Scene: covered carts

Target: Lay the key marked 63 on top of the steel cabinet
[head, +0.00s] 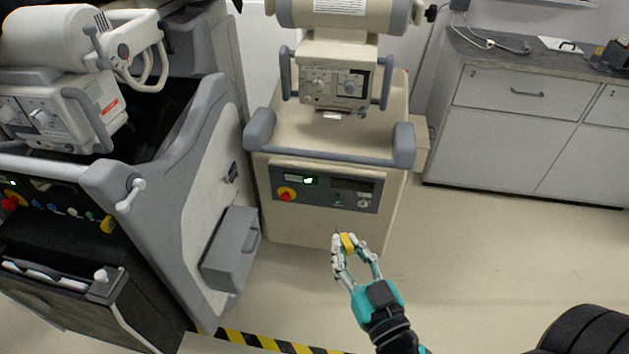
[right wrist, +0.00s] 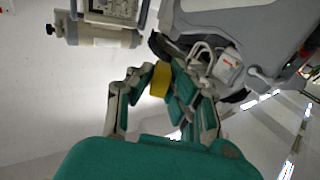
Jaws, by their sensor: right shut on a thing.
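My right gripper (head: 349,247) is shut on a small yellow piece (head: 348,241), which I take to be the key's tag or head. A thin dark bit shows just beyond it, and no number can be read. The yellow piece also shows between the fingers in the right wrist view (right wrist: 160,80). The gripper holds it in the air in front of the beige cart. A grey cabinet (head: 520,125) with drawers and a dark top (head: 480,57) stands at the back right, well apart from the gripper. My left gripper is not in view.
A beige machine cart (head: 300,225) with grey handles stands just beyond the gripper. A larger grey cart (head: 195,160) is at the left. Cables (head: 490,42), a white item (head: 560,45) and a dark device (head: 612,57) lie on the cabinet top. The floor (head: 500,250) before the cabinet is clear.

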